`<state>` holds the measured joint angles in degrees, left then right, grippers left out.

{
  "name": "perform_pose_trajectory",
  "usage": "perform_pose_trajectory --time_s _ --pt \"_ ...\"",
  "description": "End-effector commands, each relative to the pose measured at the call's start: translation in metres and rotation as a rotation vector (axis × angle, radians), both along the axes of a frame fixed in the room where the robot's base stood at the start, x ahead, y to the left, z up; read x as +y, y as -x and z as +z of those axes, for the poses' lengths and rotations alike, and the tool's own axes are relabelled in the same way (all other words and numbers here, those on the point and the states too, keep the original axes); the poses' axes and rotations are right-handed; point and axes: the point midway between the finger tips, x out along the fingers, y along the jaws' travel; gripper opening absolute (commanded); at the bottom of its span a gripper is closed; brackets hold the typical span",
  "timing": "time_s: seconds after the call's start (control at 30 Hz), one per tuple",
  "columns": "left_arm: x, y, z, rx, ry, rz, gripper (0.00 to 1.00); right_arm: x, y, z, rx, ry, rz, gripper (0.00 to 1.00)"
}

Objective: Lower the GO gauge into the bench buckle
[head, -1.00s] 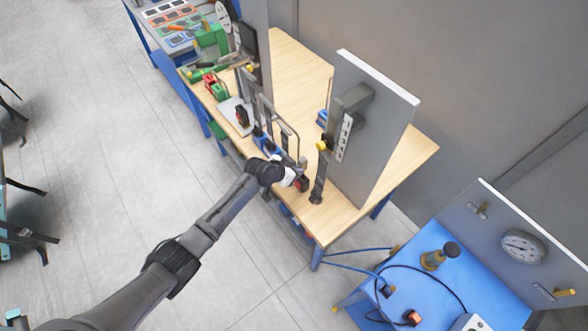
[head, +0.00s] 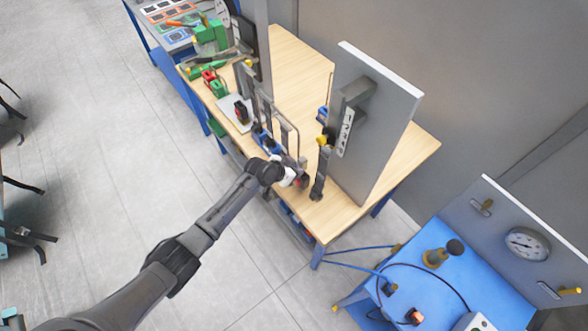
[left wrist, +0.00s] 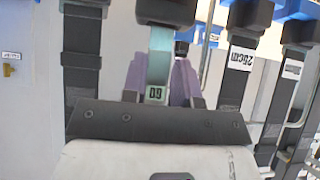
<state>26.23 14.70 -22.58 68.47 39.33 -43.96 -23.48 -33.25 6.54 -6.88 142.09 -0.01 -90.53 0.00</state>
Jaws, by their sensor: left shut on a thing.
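My left gripper (head: 299,180) is at the front edge of the wooden bench, beside a dark hanging strap (head: 319,175). In the left wrist view the gripper (left wrist: 160,85) is shut on the teal GO gauge (left wrist: 159,62), whose label appears upside down. The gauge lies between two purplish finger shapes. Its far end meets or overlaps a dark block (left wrist: 170,11), which may be the bench buckle; I cannot tell whether the tip is inside it. In the head view the gripper hides the gauge. My right gripper is not in view.
An upright grey panel (head: 375,130) stands on the bench (head: 300,75) just right of the gripper. Metal frames (head: 285,130) stand close on its left. In the left wrist view, straps, one with a 25cm label (left wrist: 241,58), flank the gauge. A blue table (head: 420,285) is at lower right.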

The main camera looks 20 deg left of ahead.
Motion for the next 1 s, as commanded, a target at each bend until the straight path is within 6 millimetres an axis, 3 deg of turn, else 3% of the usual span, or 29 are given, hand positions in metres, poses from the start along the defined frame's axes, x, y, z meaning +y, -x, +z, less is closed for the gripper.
perform_pose_trajectory --time_s 0.8,0.83,1.0 --pt "0.000 -0.001 -0.014 -0.002 0.000 0.001 0.00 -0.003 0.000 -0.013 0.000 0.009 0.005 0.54" --pt "0.000 -0.001 -0.014 -0.002 0.000 0.001 0.29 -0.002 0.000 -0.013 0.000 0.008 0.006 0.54" --pt "0.000 0.000 -0.014 -0.001 0.001 0.000 0.45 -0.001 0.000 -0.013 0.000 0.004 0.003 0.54"
